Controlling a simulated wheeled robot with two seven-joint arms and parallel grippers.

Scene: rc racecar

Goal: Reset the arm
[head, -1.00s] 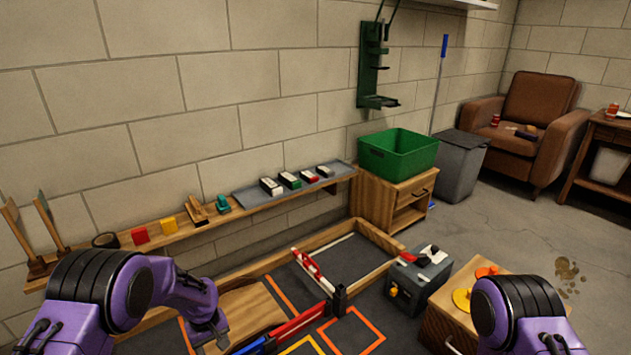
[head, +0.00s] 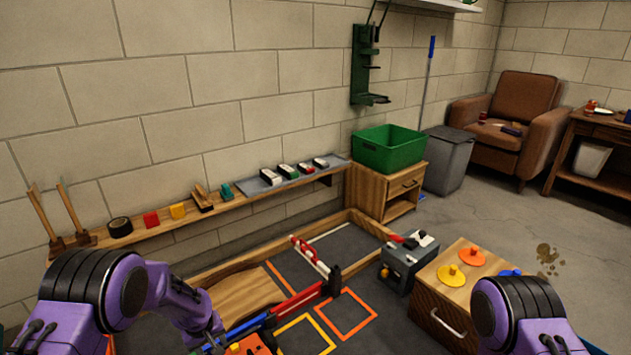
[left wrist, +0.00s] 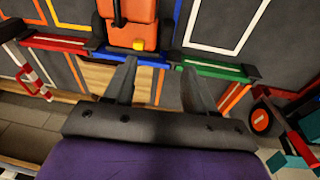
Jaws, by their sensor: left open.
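My left arm comes in from the left of the head view, bent over the near edge of the walled track area. My left gripper (left wrist: 159,85) is open, with nothing between its two dark fingers in the left wrist view. Beyond the fingertips lie a blue bar (left wrist: 150,57) and an orange object (left wrist: 128,30), whose full shape I cannot make out. The orange object also shows at the bottom of the head view (head: 247,346), partly cut off. My right arm shows only as a purple link at the lower right; its gripper is out of view.
The dark track floor has a wooden ramp (head: 236,297), a red-and-white barrier (head: 309,256) and an orange square outline (head: 346,314). A grey box (head: 409,268) and a wooden cabinet (head: 428,296) with coloured discs stand right. A wall shelf (head: 237,203) runs behind. Open floor lies at right.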

